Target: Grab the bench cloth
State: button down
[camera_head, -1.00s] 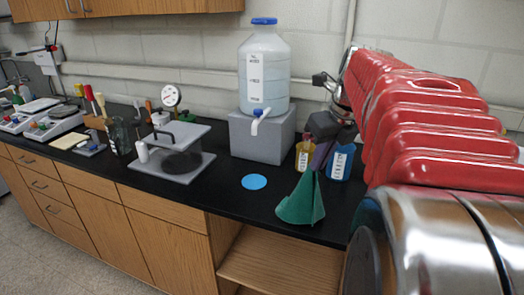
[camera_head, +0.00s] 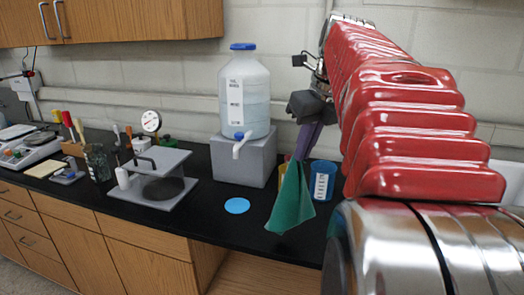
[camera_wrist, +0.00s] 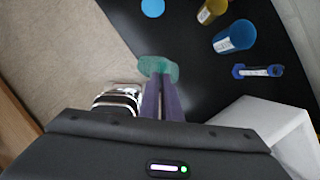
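The bench cloth (camera_head: 291,203) is green and hangs in folds from my gripper (camera_head: 303,150), above the black counter near its front edge. In the wrist view the purple fingers of my gripper (camera_wrist: 163,83) are close together, with the green cloth (camera_wrist: 157,65) bunched at their tips. The lower part of the cloth is hidden in the wrist view.
A blue beaker (camera_head: 323,180) stands just behind the cloth, with a yellow one partly hidden beside it. A blue disc (camera_head: 237,205) lies on the black counter (camera_head: 200,220). A large water jug (camera_head: 244,95) stands on a grey block (camera_head: 243,162).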

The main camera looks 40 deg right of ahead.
notch_tip(320, 180, up, 9)
dwell(0.5)
